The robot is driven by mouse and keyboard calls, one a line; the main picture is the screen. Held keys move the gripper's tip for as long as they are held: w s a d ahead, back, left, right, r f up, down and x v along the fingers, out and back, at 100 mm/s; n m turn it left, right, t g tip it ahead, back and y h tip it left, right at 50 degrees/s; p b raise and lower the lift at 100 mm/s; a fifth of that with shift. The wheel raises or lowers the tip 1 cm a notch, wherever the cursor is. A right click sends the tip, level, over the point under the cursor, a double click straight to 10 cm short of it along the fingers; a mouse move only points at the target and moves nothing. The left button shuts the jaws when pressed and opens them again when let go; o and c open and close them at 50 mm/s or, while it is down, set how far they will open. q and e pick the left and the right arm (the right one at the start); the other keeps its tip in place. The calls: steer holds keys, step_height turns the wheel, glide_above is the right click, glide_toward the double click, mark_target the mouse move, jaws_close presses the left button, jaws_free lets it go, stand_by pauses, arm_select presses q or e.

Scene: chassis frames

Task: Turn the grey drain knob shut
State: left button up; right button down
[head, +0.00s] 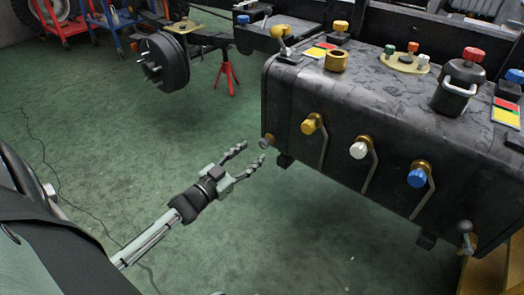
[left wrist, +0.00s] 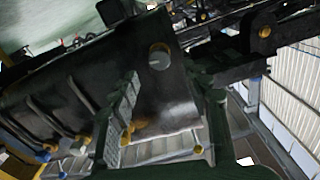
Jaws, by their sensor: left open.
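The grey drain knob (head: 266,141) sits low on the left end of the dark tank (head: 385,100). In the left wrist view the grey knob (left wrist: 159,60) shows round, in a brass-coloured collar, on the tank's end face. My left gripper (head: 252,153) is open and empty, its fingers pointing at that end of the tank. Its fingertips look close to the knob in the head view. In the left wrist view the two fingers (left wrist: 175,88) stand apart, with the knob beyond them and a little above. Contact does not show. My right gripper is not in view.
Yellow (head: 312,124), white (head: 359,150) and blue (head: 418,177) knobs with bent pipes line the tank's front. A black canister (head: 459,88) stands on top. A wheel hub (head: 164,60) and a red stand (head: 229,72) are behind. The green floor is mostly clear.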

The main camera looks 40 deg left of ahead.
mark_target(262, 144)
arm_select(q)
steer(key=w, duration=0.3)
steer(key=w+b, duration=0.1)
steer(key=w, duration=0.1)
steer(key=shift+w+d, duration=0.15)
steer(key=shift+d, duration=0.1)
jaws_close()
